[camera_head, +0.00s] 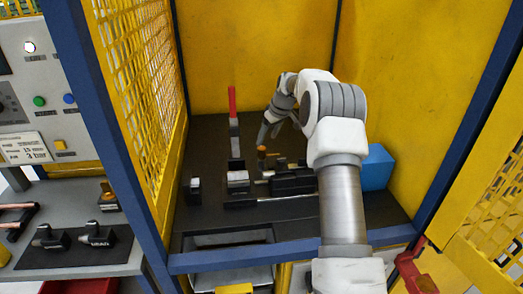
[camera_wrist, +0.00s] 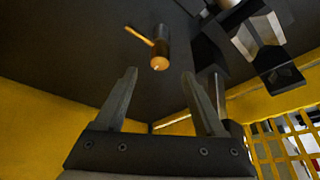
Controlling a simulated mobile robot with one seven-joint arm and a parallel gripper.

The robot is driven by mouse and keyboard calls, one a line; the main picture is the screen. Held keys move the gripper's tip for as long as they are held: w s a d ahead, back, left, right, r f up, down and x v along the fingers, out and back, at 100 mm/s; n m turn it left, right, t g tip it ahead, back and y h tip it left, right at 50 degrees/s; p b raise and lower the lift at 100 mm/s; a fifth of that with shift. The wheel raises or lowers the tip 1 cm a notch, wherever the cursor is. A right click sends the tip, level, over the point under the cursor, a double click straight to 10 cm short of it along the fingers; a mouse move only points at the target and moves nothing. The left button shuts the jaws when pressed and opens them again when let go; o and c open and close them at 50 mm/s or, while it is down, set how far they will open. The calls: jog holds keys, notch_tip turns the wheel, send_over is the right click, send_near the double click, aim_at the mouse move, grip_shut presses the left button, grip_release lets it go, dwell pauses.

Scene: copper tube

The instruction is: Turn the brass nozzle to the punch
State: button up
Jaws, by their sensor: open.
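The brass nozzle (camera_wrist: 159,52) shows in the wrist view as a short round brass piece with a thin brass arm pointing to the upper left. In the head view the nozzle (camera_head: 262,151) stands up small on the dark bench. My gripper (camera_wrist: 160,76) is open, with the nozzle just beyond and between its fingertips in the picture; nothing is held. In the head view my gripper (camera_head: 268,135) is close behind the nozzle, partly hidden by my arm. A dark and grey machine (camera_head: 290,181) sits beside the nozzle. I cannot tell which part is the punch.
A red-handled upright lever (camera_head: 232,105) stands left of the nozzle. A grey block (camera_head: 238,180) and a small dark block (camera_head: 195,187) stand at the left. A blue box (camera_head: 377,168) is at the right. Yellow mesh and panels (camera_head: 260,50) enclose the bench.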

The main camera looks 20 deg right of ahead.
aim_at(263, 148)
jog(key=x, duration=0.8)
jog(key=shift+w+f+p, duration=0.1)
jog(key=shift+f+p, duration=0.2)
jog(key=shift+p, duration=0.1)
grip_shut()
dwell(0.9)
